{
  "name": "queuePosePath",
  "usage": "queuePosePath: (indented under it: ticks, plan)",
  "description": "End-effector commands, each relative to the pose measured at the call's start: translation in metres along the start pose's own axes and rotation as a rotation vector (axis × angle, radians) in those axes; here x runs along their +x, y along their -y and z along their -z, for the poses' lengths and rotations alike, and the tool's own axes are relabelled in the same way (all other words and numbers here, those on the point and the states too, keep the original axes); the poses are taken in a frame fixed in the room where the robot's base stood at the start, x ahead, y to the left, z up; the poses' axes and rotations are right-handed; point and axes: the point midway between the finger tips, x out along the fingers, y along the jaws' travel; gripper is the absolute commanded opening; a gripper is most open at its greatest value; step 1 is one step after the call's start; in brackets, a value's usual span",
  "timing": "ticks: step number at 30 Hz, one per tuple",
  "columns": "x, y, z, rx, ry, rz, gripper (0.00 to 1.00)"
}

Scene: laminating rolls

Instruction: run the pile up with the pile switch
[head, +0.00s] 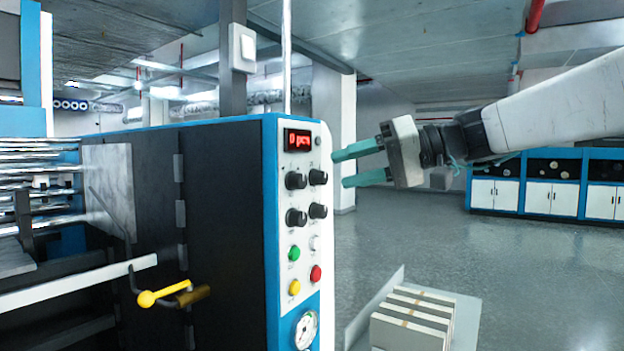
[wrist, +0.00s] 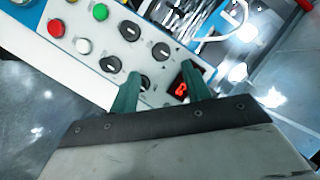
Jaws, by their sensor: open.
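Below are green (head: 294,253), white (head: 314,243), red (head: 316,273) and yellow (head: 294,288) buttons. The labels are too small to read, so I cannot tell which control is the pile switch. My gripper (head: 340,169) is open and empty at the panel's right edge.
A yellow-tipped lever (head: 147,299) sticks out on the machine's dark side. A gauge (head: 306,330) sits low on the panel. Banded stacks (head: 410,320) lie on the right, near the floor. Open floor (head: 410,225) stretches to blue-and-white cabinets (head: 545,195).

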Motion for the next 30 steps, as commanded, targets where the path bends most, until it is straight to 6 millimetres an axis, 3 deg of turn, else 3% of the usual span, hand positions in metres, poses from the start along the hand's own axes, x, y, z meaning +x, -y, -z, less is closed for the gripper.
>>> queuePosePath:
  ticks: [12, 24, 29, 30]
  plan:
    - [0.063, 0.001, -0.001, 0.001, 0.004, 0.003, 0.48]
    - [0.073, 0.001, -0.001, 0.002, 0.002, 0.001, 0.48]
    - [0.073, 0.001, -0.001, 0.002, 0.003, 0.001, 0.06]
    - [0.073, 0.001, -0.001, 0.002, 0.003, 0.001, 0.03]
